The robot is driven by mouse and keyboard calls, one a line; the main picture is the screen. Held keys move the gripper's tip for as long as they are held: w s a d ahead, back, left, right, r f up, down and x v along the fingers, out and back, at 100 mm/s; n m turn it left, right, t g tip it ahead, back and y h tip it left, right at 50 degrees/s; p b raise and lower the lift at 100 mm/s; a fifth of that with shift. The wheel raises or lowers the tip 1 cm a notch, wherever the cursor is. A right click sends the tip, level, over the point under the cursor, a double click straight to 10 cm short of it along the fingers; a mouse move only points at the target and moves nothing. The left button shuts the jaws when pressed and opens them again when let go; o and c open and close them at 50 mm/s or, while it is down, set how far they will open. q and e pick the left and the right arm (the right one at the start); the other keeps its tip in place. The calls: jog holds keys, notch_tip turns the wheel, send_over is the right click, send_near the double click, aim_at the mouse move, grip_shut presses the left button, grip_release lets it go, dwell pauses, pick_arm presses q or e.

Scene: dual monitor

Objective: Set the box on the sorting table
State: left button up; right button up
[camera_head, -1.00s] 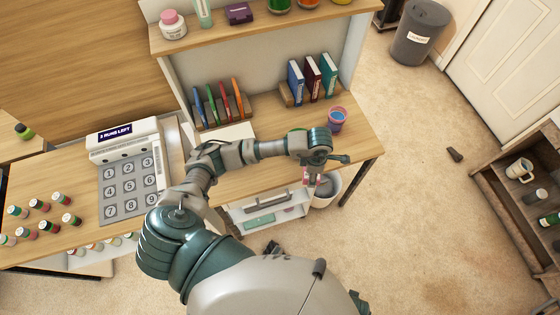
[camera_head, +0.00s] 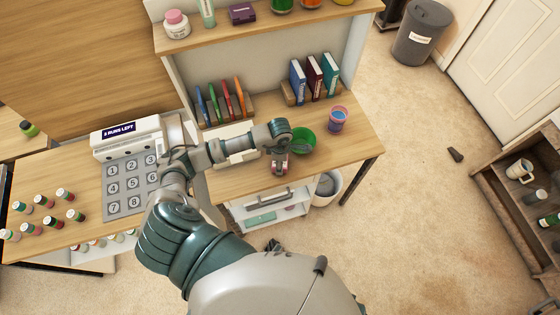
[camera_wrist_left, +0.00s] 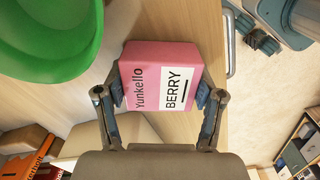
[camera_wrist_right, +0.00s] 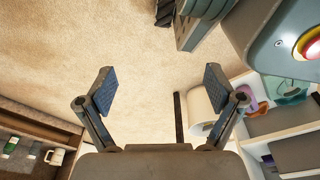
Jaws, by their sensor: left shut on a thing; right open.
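My left gripper (camera_head: 281,166) is at the front edge of the wooden desk (camera_head: 345,150), in front of the green bowl (camera_head: 303,141). In the left wrist view, the left gripper (camera_wrist_left: 160,97) is shut on a pink box (camera_wrist_left: 160,55) with a white label reading "Yunkello BERRY". Its fingers press on two opposite sides. The wooden surface shows behind the box; I cannot tell whether they touch. In the head view only a little of the box shows. My right gripper (camera_wrist_right: 160,90) is open and empty over carpet in its wrist view. I cannot tell which surface is the sorting table.
A pink-and-blue cup (camera_head: 338,119) stands right of the bowl. Books (camera_head: 313,78) and coloured folders (camera_head: 220,102) stand at the back of the desk. A keypad machine (camera_head: 127,165) and several small bottles (camera_head: 45,217) are on the left. A white bin (camera_head: 327,187) is below the desk.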

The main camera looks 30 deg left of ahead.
pick_arm(q)
jog(key=o, duration=1)
jog(key=shift+o, duration=1.4)
jog(key=shift+a, duration=0.1)
pick_arm(e)
jog(key=shift+w+r, duration=0.25)
pick_arm(q)
notch_tip(320, 180, up, 12)
pick_arm(e)
jog(key=shift+s+f, duration=0.65)
jog(key=shift+s, duration=0.3)
pick_arm(q)
jog(key=shift+p, duration=0.3)
pick_arm(e)
jog(key=shift+w, duration=0.2)
